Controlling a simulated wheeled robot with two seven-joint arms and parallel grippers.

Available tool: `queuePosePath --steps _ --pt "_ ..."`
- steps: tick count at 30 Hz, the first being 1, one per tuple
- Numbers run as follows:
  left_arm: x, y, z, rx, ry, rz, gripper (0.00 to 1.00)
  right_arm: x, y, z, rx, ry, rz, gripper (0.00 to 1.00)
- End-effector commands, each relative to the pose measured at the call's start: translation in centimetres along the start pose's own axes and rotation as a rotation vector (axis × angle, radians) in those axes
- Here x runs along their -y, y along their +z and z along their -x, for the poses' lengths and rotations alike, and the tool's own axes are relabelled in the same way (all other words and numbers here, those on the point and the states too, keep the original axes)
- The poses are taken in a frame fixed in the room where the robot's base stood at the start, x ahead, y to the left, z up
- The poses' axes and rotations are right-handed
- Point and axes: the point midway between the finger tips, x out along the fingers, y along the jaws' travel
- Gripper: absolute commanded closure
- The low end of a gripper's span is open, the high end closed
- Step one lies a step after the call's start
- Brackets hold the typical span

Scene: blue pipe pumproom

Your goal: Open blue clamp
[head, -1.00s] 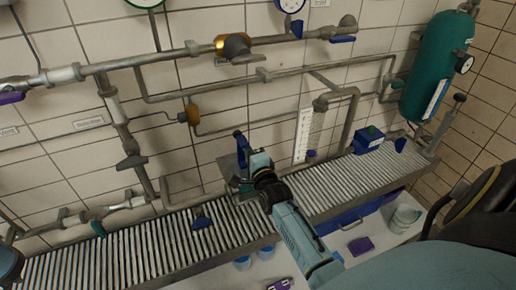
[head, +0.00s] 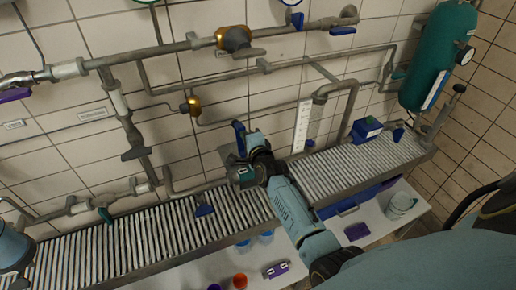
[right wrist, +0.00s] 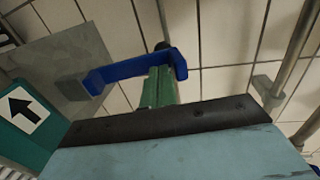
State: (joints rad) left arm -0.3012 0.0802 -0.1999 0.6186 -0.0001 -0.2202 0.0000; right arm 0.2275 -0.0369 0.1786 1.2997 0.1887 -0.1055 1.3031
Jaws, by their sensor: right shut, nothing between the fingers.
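A blue clamp-like lever (head: 239,136) stands at the wall behind the roller shelf, beside a grey plate. In the right wrist view, what looks like the same blue lever (right wrist: 125,70) is a bar with a hooked right end, close to my green fingertips.
A long roller shelf (head: 130,241) runs below the wall pipes. Cups (head: 239,280) stand below.

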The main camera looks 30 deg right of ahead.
Motion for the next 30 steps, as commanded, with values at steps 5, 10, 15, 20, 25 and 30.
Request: queuePosePath --steps 5,10,15,20,25,30 --pt "0.1 -0.5 2.8 -0.003 0.000 0.000 0.68 1.1 0.8 2.2 0.010 0.001 0.001 1.00" --pt "0.0 -0.1 2.4 0.001 0.000 0.000 0.68 0.8 0.6 5.1 0.008 -0.001 -0.001 1.00" --pt "0.0 -0.3 2.4 -0.001 0.000 0.000 0.68 1.1 0.6 8.1 0.008 -0.001 0.000 1.00" --pt "0.1 -0.6 2.3 -0.006 -0.001 0.000 0.68 1.4 0.6 10.3 0.008 -0.001 -0.001 1.00" --pt "0.1 -0.5 2.3 -0.005 -0.001 0.000 0.68 1.6 0.6 11.6 0.008 -0.001 0.001 1.00" --pt "0.1 -0.5 2.3 -0.005 0.000 0.000 0.68 1.6 0.6 11.9 0.008 -0.002 0.001 1.00"
